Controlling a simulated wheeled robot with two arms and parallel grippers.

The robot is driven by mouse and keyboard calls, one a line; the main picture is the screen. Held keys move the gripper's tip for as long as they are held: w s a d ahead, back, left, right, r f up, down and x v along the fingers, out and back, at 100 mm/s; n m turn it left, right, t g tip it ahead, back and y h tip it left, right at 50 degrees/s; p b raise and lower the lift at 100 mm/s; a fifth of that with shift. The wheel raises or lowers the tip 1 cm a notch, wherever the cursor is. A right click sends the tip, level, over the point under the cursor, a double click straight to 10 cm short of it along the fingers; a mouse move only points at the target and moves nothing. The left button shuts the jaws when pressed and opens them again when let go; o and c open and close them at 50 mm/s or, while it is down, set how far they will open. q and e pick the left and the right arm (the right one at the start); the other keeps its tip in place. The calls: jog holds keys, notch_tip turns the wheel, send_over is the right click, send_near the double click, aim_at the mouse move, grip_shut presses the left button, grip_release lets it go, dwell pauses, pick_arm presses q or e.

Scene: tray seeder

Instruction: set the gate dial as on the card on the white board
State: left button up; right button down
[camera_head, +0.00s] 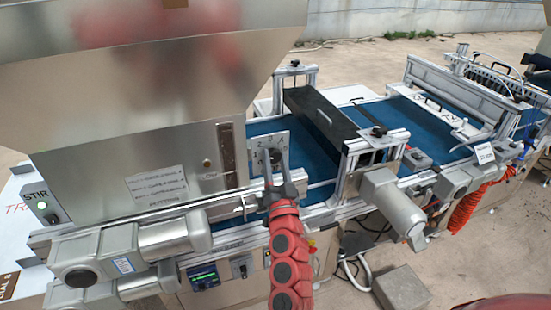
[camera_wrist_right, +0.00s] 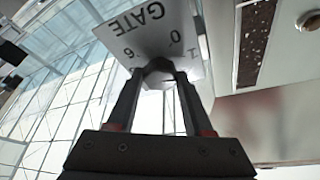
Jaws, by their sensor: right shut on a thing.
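The gate dial's plate (camera_head: 283,138) is a pale panel on the seeder beside the hopper. In the right wrist view the plate (camera_wrist_right: 150,28) reads "GATE" upside down, with a few digits around a dark knob (camera_wrist_right: 158,67). My right gripper (camera_head: 273,168) is shut on the knob; its two fingers (camera_wrist_right: 157,80) sit on either side of it. The knob's pointer is hidden, so I cannot read its setting. At the lower left, a white board (camera_head: 14,215) with red lettering is cut off by the frame. A brown card (camera_head: 8,285) there seems to read "DIAL 8". My left gripper is out of view.
The metal hopper (camera_head: 120,130) stands close left of the dial. A blue belt (camera_head: 320,165) runs behind it under a black box (camera_head: 318,115). Grey motors (camera_head: 392,200) and a small display box (camera_head: 203,278) stick out at the front. A grey block (camera_head: 401,289) lies on the floor.

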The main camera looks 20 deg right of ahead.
jog(key=m+g+h+p, duration=0.1)
jog(key=m, duration=0.2)
jog(key=m+g+h+p, duration=0.1)
jog(key=m, duration=0.3)
jog(key=shift+a+h+p, duration=0.1)
jog(key=shift+h+p, duration=0.2)
jog(key=shift+c, duration=1.4)
grip_release()
jog(key=v, duration=1.7)
jog(key=shift+s+r+b, duration=0.2)
jog(key=shift+s+b, duration=0.05)
jog(key=shift+b, duration=0.15)
